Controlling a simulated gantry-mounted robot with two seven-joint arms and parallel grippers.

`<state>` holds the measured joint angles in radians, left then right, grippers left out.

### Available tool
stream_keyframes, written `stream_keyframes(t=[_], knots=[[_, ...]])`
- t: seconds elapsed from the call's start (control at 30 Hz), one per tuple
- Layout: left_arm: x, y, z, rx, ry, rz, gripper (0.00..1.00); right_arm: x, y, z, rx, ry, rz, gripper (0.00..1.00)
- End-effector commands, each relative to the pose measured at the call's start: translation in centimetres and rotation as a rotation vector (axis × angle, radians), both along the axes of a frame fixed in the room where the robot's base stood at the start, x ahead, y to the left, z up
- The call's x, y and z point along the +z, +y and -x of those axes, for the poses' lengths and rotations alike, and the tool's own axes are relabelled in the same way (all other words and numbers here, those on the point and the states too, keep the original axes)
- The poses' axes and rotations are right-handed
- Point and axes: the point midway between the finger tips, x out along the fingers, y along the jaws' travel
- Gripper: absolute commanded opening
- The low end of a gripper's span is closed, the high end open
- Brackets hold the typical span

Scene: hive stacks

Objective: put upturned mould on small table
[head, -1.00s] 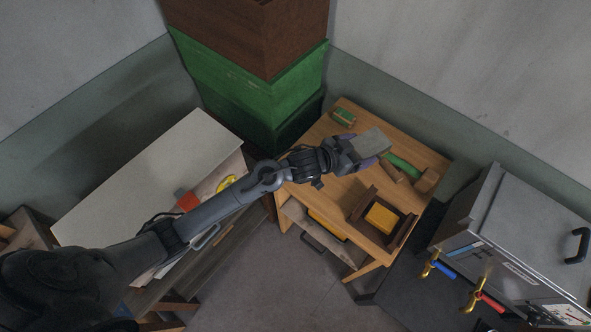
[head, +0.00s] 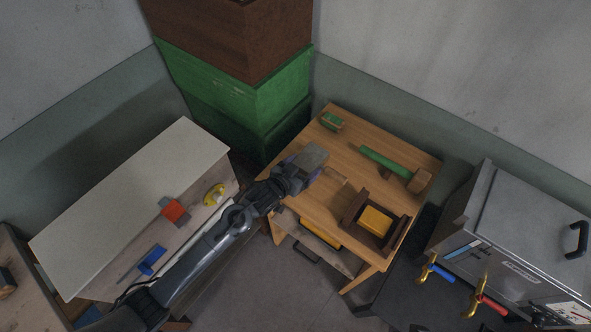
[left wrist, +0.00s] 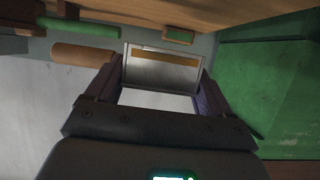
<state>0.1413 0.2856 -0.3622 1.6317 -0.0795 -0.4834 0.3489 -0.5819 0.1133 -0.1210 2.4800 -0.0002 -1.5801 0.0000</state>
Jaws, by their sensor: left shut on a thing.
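My left gripper (head: 300,164) is shut on a grey, boxy mould (head: 314,155) and holds it over the left part of the small wooden table (head: 307,207). In the left wrist view the mould (left wrist: 160,70) sits between both fingers of my left gripper (left wrist: 160,82), with a tan strip across its face. My right gripper is not in view.
On the table are a green block (head: 333,121), a green-and-wood tool (head: 385,161) and a dark wooden frame with a yellow block (head: 376,221). Green hive boxes (head: 262,95) stand behind. A white-topped cabinet (head: 130,200) is at left, a steel tank (head: 520,225) at right.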

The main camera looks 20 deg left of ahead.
Motion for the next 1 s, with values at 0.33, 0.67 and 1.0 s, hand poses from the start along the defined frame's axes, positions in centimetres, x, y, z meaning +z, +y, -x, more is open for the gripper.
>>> stream_keyframes(t=[0.33,0.67,1.0], knots=[[-2.4,3.4,-2.4,0.000,-0.003,0.001,0.43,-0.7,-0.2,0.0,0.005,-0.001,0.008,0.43],[-4.9,3.5,-2.5,0.000,0.001,0.001,0.43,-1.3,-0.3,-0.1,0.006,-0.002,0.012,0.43],[-6.4,3.5,-2.5,-0.001,-0.003,0.001,0.43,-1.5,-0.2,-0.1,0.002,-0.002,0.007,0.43]])
